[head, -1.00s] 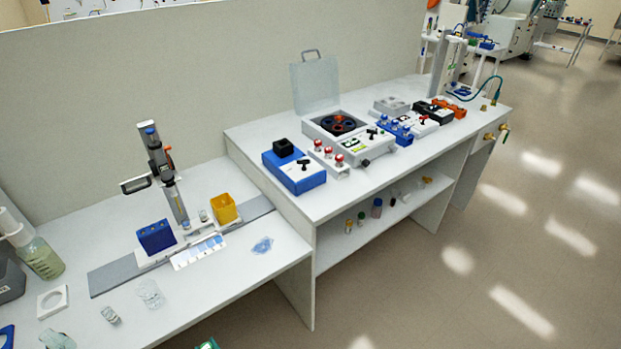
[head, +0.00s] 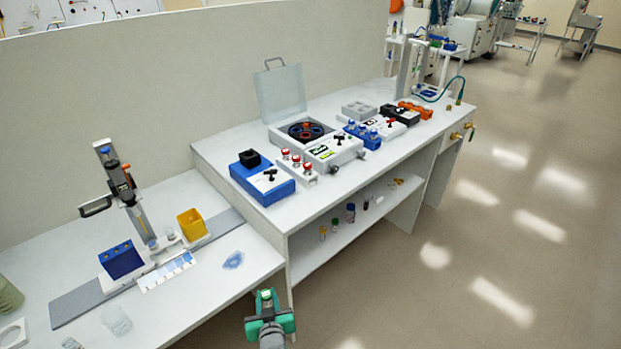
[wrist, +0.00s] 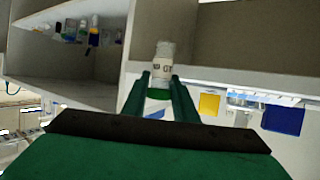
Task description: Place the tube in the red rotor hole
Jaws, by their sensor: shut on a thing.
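My gripper (head: 268,303) is at the bottom of the head view, in front of the bench's front edge. Its green fingers are shut on a tube (wrist: 163,60), which shows in the wrist view as a pale, labelled cylinder with green at its lower end in the picture. The tube is hard to make out in the head view. The centrifuge (head: 275,139) stands on the raised bench with its clear lid (head: 281,92) up. Its dark rotor (head: 318,131) shows red and blue holes; the red hole (head: 306,125) is small in view. My gripper is well apart from it.
A blue device (head: 262,188) and a rack of red-capped vials (head: 297,166) stand in front of the centrifuge. A lower bench with a yellow bin (head: 192,225) and blue rack (head: 121,260) is at left. A shelf (head: 345,228) with bottles lies under the benchtop. Floor at right is clear.

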